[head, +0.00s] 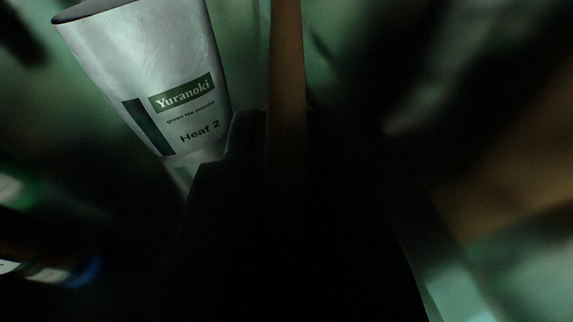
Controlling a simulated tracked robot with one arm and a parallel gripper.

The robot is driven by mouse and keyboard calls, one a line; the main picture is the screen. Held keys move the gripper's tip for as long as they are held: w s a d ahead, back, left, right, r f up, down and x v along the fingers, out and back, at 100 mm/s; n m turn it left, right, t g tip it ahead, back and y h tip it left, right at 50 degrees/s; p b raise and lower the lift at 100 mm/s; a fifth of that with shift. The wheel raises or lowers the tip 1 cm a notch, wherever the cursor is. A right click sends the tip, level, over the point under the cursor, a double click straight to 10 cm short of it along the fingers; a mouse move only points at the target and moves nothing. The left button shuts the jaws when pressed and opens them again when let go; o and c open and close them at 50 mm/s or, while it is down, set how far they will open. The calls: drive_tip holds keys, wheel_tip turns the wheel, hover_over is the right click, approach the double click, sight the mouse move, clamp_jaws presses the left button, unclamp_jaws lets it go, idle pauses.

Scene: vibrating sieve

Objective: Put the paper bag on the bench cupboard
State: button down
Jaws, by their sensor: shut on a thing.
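My gripper (286,125) is a dark shape rising from the bottom middle of the head view. It is shut on a narrow, upright brown strip, which looks like the paper bag (287,55) seen edge-on. The strip runs from the top edge down between the dark jaws. Most of the bag's faces are hidden from this angle, and its lower part fades into shadow. I cannot make out the bench cupboard in this dark, blurred view.
A pale container (150,60) labelled "Yuranoki green tea powder Heat 2" is at the upper left, close beside my gripper. A blurred item with a blue end (85,270) is at the lower left. A blurred brown surface (510,190) is at the right.

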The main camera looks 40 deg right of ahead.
drive_tip(key=c, duration=1.6)
unclamp_jaws()
drive_tip(key=shift+o, duration=0.2)
drive_tip(key=shift+a+r, duration=0.15)
drive_tip(key=shift+r, duration=0.05)
